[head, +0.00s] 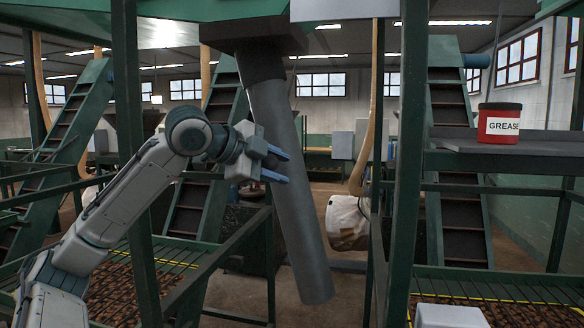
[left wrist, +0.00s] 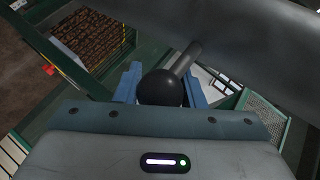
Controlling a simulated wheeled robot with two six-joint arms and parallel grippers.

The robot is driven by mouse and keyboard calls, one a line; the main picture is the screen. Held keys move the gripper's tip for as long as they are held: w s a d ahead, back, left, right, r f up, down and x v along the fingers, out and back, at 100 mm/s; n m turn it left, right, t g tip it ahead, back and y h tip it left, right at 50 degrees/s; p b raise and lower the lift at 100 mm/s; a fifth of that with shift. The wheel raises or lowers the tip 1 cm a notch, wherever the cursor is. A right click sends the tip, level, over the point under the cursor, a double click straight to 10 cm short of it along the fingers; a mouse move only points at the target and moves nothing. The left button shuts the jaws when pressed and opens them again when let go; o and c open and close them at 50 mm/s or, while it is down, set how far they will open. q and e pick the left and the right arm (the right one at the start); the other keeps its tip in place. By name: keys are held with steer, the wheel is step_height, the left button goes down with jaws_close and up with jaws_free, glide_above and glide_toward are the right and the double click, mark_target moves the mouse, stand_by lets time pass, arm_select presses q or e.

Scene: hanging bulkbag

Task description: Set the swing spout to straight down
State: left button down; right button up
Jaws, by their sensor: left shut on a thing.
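The swing spout (head: 290,190) is a long grey tube hanging from a dark collar under the green overhead structure. It is tilted, its lower end off to the right of its top. It also crosses the upper right of the left wrist view (left wrist: 245,40). A black ball knob (left wrist: 160,88) on a short dark rod (left wrist: 187,57) stands out from the spout. My left gripper (head: 280,167) is beside the tube's upper middle, its blue fingers either side of the knob and shut on it. My right gripper is not in view.
A green post (head: 135,150) stands close to my left arm and another (head: 406,150) right of the spout. A red grease tub (head: 499,122) sits on a shelf at right. Belts with brown goods run low on the left.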

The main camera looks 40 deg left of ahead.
arm_select(q)
steer(key=shift+m+g+y, duration=0.7)
steer(key=shift+g, duration=0.1)
steer(key=shift+s+a+f+b, duration=0.25)
steer(key=shift+s+a, duration=0.25)
steer(key=shift+a, duration=0.35)
steer(key=shift+s+a+f+b, duration=0.1)
steer(key=shift+s+a+b, duration=0.2)
steer(key=shift+s+a, duration=0.35)
steer(key=shift+s+a+f+b, duration=0.2)
steer(key=shift+s+a+b, duration=0.15)
steer(key=shift+a, duration=0.65)
steer(key=c, duration=1.1)
jaws_free()
steer(key=shift+a, duration=0.1)
steer(key=shift+c, duration=0.2)
steer(key=shift+o, duration=1)
steer(key=shift+s+a, duration=0.1)
steer(key=shift+a, duration=0.05)
steer(key=v, duration=1)
steer(key=shift+s+r+b, duration=0.2)
steer(key=shift+s+b, duration=0.1)
steer(key=shift+b, duration=0.05)
